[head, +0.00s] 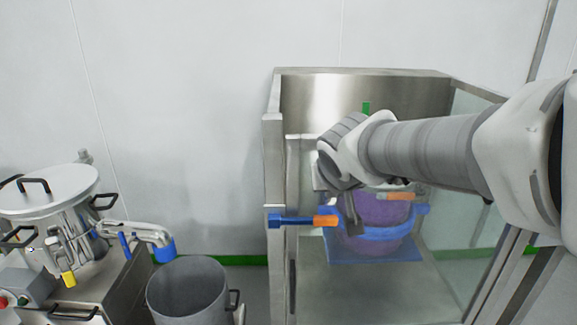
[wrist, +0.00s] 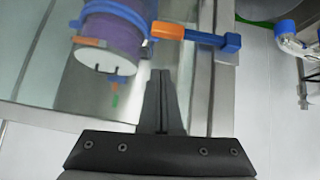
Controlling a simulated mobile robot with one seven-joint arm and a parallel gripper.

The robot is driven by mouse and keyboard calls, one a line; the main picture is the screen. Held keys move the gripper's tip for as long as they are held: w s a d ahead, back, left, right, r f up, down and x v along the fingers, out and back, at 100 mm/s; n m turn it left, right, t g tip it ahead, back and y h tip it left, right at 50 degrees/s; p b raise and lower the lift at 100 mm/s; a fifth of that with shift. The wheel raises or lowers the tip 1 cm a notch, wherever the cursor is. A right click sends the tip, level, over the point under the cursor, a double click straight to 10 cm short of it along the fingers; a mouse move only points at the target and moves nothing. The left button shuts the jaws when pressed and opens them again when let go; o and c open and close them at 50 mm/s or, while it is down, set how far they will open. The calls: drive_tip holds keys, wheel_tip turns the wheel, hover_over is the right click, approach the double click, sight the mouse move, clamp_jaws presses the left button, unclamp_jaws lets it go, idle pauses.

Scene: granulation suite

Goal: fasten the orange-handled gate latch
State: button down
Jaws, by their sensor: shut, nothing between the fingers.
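The gate latch is a blue bar with an orange handle (head: 325,221), lying level at the left post of the steel enclosure. Its blue end (head: 274,220) is at the post, and the orange end points right, over the gate. In the wrist view the orange handle (wrist: 167,31) is just beyond my fingertips, with the blue bar (wrist: 205,38) running right to a blue block. I cannot tell whether the bar is seated in a catch. My gripper (head: 354,232) is shut and empty, close to the right of the handle; it also shows in the wrist view (wrist: 160,74).
Behind the clear gate panel, a purple drum (head: 383,212) with a blue band and another orange piece (head: 397,196) stands on a blue base. A grey bin (head: 187,290) and steel vessel (head: 50,195) stand left.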

drive_tip(key=v, duration=0.5)
drive_tip(key=shift+s+d+r+p, duration=0.15)
drive_tip(key=shift+s+r+p, duration=0.1)
drive_tip(key=shift+p, duration=0.1)
drive_tip(key=s+d+r+g+p, duration=0.1)
drive_tip(key=s+p, duration=0.4)
drive_tip(key=s, duration=0.3)
drive_tip(key=s+d+r+g+y+p, duration=0.1)
drive_tip(key=s+d+r+g+p, duration=0.1)
drive_tip(key=s+p, duration=0.3)
drive_tip(key=s, duration=0.4)
drive_tip(key=shift+s, duration=0.35)
drive_tip(key=shift+d, duration=0.1)
